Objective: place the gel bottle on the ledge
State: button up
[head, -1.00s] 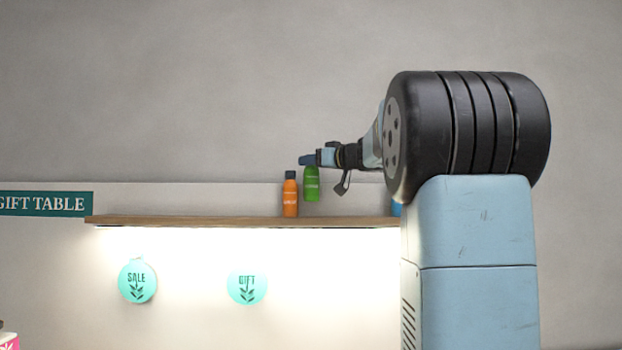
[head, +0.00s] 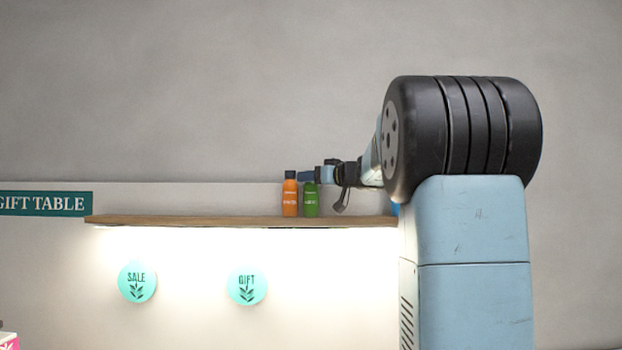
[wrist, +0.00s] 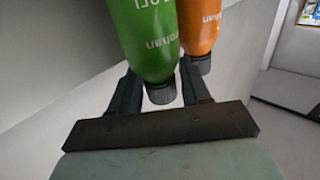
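The green bottle (head: 311,200) stands upright on the wooden ledge (head: 200,220), its base level with the ledge top as far as I can see. I take it as the gel bottle; its label is too small to read surely. My gripper (head: 307,177) is at its top, reaching in from the right, and hides the cap in the head view. In the wrist view the green bottle (wrist: 148,35) appears upside down, its dark cap (wrist: 161,94) between my gripper's two fingers (wrist: 162,90). The fingers lie close along both sides; the bottle hides their tips.
An orange bottle (head: 290,198) stands immediately left of the green one; it also shows in the wrist view (wrist: 200,25). The ledge is bare to the left. A blue thing (head: 394,209) is mostly hidden behind my arm at the ledge's right.

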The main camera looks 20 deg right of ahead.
jog(key=shift+s+d+r, duration=0.1)
jog(key=v, duration=1.1)
jog(key=shift+s, duration=0.35)
